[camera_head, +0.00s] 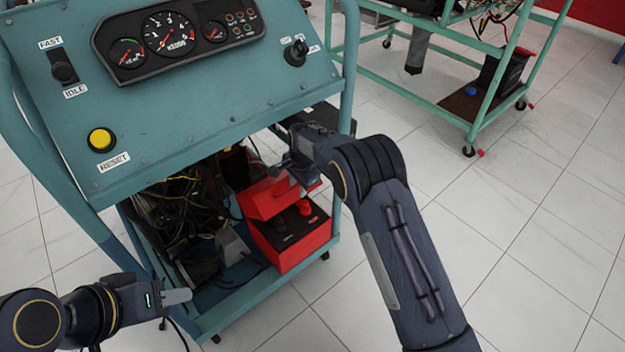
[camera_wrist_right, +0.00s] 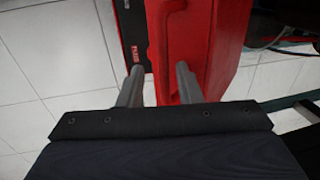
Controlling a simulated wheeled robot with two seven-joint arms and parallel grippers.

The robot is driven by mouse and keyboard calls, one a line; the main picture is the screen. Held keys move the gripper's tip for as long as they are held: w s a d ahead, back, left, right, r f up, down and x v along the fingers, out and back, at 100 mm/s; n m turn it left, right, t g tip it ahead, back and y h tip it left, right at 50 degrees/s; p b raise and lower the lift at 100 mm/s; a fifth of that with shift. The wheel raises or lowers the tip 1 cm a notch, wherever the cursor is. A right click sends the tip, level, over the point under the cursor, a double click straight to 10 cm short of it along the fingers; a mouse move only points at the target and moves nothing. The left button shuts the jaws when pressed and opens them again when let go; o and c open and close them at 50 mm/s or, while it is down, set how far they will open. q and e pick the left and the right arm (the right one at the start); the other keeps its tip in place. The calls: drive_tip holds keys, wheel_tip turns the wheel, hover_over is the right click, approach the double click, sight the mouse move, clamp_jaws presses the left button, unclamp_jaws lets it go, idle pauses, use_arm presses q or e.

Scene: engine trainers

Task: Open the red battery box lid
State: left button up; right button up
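The red battery box (camera_head: 292,246) sits on the lower shelf of the teal trainer stand. Its red lid (camera_head: 268,198) is raised and tilted above the box, so the dark top with a red terminal cap (camera_head: 304,207) shows. My right gripper (camera_head: 297,182) is at the lid's right side, partly hidden by its own wrist. In the right wrist view its two fingers (camera_wrist_right: 160,88) are apart, with a red ridge of the lid (camera_wrist_right: 172,45) ahead of and between them; contact is unclear. My left gripper (camera_head: 178,297) is at lower left, away from the box; its finger gap is not visible.
The trainer's control panel (camera_head: 190,85) overhangs the box. Wiring and engine parts (camera_head: 190,215) fill the space left of the box. A second teal stand (camera_head: 470,60) stands at the back right. The tiled floor (camera_head: 520,230) to the right is clear.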

drive_tip(key=s+d+f+b, duration=0.5)
drive_tip(key=s+f+b, duration=0.2)
drive_tip(key=f+b, duration=0.5)
drive_tip(key=s+d+r+n+y+p, duration=0.1)
drive_tip(key=s+d+r+p, duration=0.2)
drive_tip(key=r, duration=0.9)
drive_tip(key=s+d+r+n+y+p, duration=0.1)
drive_tip(key=s+d+r+p, duration=0.3)
drive_tip(key=r+p, duration=0.6)
drive_tip(key=s+d+r+t+p, duration=0.1)
drive_tip(key=s+d+r+p, duration=0.2)
drive_tip(key=r, duration=1.2)
drive_tip(key=shift+s+d+r+n+y+p, duration=0.2)
drive_tip(key=shift+s+d+n+y+p, duration=0.2)
drive_tip(key=shift+s+p, duration=1.05)
drive_tip(key=shift+w, duration=0.15)
